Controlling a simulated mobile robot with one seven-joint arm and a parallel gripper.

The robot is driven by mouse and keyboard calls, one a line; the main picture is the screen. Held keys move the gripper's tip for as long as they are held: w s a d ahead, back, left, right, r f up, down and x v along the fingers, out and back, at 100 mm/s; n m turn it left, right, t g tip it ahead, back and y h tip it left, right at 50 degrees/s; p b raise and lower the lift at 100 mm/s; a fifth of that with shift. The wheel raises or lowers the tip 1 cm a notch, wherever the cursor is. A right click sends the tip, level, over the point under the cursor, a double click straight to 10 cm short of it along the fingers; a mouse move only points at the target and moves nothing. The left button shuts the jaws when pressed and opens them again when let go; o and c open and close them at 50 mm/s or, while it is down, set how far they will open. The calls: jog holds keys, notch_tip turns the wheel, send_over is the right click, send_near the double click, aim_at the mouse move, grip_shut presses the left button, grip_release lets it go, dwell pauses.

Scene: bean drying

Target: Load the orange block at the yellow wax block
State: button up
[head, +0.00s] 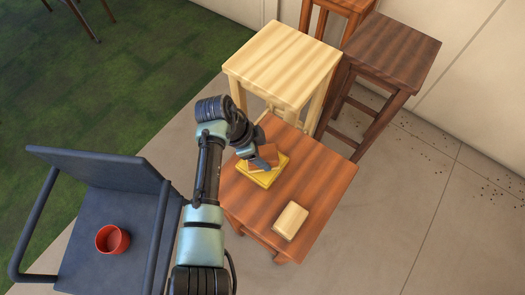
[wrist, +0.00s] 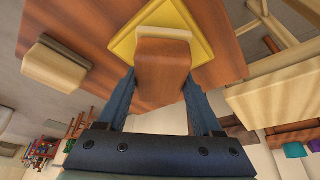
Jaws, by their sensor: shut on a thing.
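The orange block (head: 269,153) is between the fingers of my gripper (head: 260,160), over the yellow wax block (head: 256,178). The wax block lies flat on the reddish-brown wooden table (head: 325,185). In the wrist view my gripper (wrist: 161,88) is shut on the orange block (wrist: 162,68), which has a pale far face. The yellow wax block (wrist: 124,46) shows behind it there, with its middle hidden. I cannot tell whether the two blocks touch.
A cream block (head: 290,221) lies on the same table near its front. A pale wooden stool (head: 283,62) and a dark brown stool (head: 395,50) stand behind. A dark chair (head: 85,220) with a red cup (head: 112,239) stands at the left. The table's right side is clear.

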aim_at(264, 155)
jog(key=shift+r+p, duration=2.45)
jog(key=shift+r, duration=0.7)
jog(key=shift+f, duration=0.1)
jog(key=shift+s+d+f, duration=0.1)
jog(key=shift+s+d, duration=0.05)
jog(key=shift+d, duration=0.05)
jog(key=s+r+n+t+y, duration=0.3)
jog(key=s+n, duration=0.6)
jog(key=n, duration=0.7)
jog(key=shift+s+a+r+t+y, duration=0.15)
jog(key=shift+a+r+t+y, duration=0.1)
jog(key=shift+t+y, duration=0.35)
